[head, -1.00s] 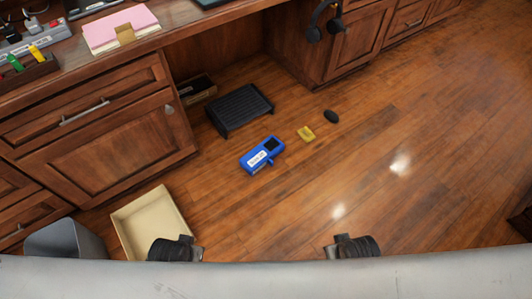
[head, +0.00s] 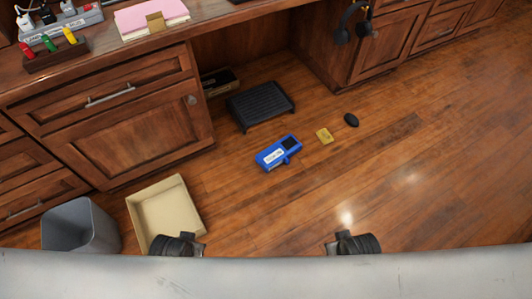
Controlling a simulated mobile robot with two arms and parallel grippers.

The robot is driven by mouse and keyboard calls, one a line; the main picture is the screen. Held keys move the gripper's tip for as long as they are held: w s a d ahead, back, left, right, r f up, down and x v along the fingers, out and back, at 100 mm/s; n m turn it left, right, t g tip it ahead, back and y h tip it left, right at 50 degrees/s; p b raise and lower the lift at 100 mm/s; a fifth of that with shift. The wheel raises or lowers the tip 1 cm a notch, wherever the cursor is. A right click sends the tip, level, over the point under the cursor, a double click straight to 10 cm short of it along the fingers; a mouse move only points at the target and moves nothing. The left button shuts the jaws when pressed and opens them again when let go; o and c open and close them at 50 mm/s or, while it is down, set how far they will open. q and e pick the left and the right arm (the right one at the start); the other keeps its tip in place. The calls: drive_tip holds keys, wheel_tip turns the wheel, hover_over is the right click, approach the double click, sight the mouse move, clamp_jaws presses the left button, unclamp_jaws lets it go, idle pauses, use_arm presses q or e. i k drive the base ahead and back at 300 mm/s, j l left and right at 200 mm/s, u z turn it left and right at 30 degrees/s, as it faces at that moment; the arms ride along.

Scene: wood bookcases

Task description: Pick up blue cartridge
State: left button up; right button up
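The blue cartridge (head: 279,153) lies on the wooden floor in the middle of the head view. It has a white label and a dark square on its top. My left gripper (head: 190,243) shows at the bottom edge, in front of the beige box. My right gripper (head: 335,244) shows at the bottom, right of the middle. Both are well short of the cartridge and touch nothing that I can see. Their fingers are too hidden to tell open from shut.
A beige open box (head: 152,195) and a grey bin (head: 82,224) stand at lower left. A black footrest (head: 261,105) is behind the cartridge. A yellow item (head: 324,136) and a black mouse-like object (head: 351,120) lie to its right. Wooden cabinets (head: 128,130) line the back. The right floor is clear.

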sight(270, 158)
drive_tip(key=i+l+u, duration=0.1)
drive_tip(key=u, duration=0.3)
drive_tip(key=i+l+u, duration=0.1)
drive_tip(key=l+u, duration=0.45)
drive_tip(key=u, duration=0.2)
drive_tip(key=i, duration=0.05)
